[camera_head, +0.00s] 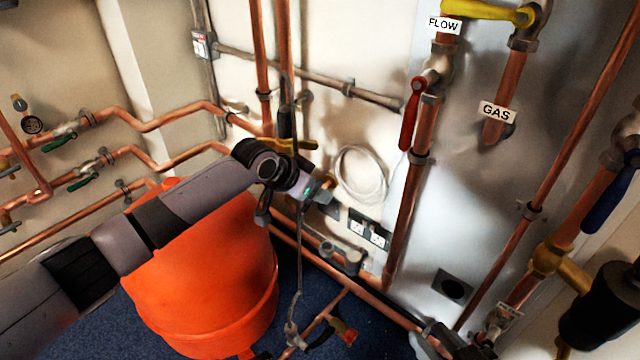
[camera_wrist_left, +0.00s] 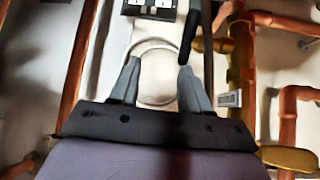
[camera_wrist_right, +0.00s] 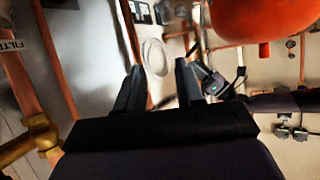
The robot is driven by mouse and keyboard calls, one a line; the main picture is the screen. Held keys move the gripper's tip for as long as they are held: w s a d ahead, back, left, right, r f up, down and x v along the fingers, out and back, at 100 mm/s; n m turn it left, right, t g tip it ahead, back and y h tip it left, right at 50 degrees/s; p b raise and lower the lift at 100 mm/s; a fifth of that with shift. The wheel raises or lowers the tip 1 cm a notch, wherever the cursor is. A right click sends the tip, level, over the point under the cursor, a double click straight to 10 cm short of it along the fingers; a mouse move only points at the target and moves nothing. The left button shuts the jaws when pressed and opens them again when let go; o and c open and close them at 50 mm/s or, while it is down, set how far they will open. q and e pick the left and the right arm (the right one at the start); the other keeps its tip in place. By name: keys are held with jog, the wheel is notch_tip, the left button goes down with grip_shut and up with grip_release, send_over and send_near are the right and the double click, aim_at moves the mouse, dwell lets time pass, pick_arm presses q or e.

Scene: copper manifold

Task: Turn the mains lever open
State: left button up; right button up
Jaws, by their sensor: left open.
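No lever that I can see carries a readable mains label, so I cannot tell which is the mains lever. A yellow lever (camera_head: 290,145) is behind my left wrist; a red lever (camera_head: 410,115) hangs along the pipe below the FLOW label. A blue lever (camera_head: 610,198) is at the far right. My left gripper (camera_head: 325,192) is in front of the wall near a white cable coil (camera_head: 360,175). In the left wrist view its fingers (camera_wrist_left: 160,75) are apart and empty. In the right wrist view my right gripper (camera_wrist_right: 160,72) has fingers apart, nothing between.
An orange bin (camera_head: 205,285) stands under my left arm. Copper pipes (camera_head: 410,215) run along the walls. A yellow gas lever (camera_head: 490,12) is at top right, with a GAS label (camera_head: 497,112) below. Wall sockets (camera_head: 368,232) are below the coil. Green-handled valves (camera_head: 60,142) are at left.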

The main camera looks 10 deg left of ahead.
pick_arm(q)
jog(key=shift+w+a+f+n+t+b, duration=0.2)
jog(key=shift+w+a+n+b, duration=0.15)
jog(key=shift+w+a, duration=0.15)
jog(key=shift+w+a+f+n+t+b, duration=0.15)
jog(key=shift+w+a+n+b, duration=0.1)
jog(key=shift+w+a+b, duration=0.25)
jog(key=shift+a+f, duration=0.1)
jog(key=shift+a, duration=0.1)
jog(key=b+x, duration=0.2)
jog(key=x, duration=0.2)
jog(key=shift+w+d+f, duration=0.1)
jog(key=shift+w+d+f+b, duration=0.2)
jog(key=shift+f+b, duration=0.1)
jog(key=shift+b, duration=0.25)
jog(key=shift+b+x, duration=0.55)
jog(key=shift+x, duration=0.25)
pick_arm(e)
jog(key=shift+w+a+f+m+y, duration=0.1)
jog(key=shift+a+f+m+y, duration=0.25)
jog(key=shift+a, duration=0.35)
jog(key=shift+s+a+f+m+y, duration=0.1)
jog(key=shift+a+f+y, duration=0.1)
jog(key=shift+a+y, duration=0.4)
jog(key=shift+w+a+f+m+y, duration=0.15)
jog(key=shift+a+f+y, duration=0.1)
jog(key=shift+a, duration=0.6)
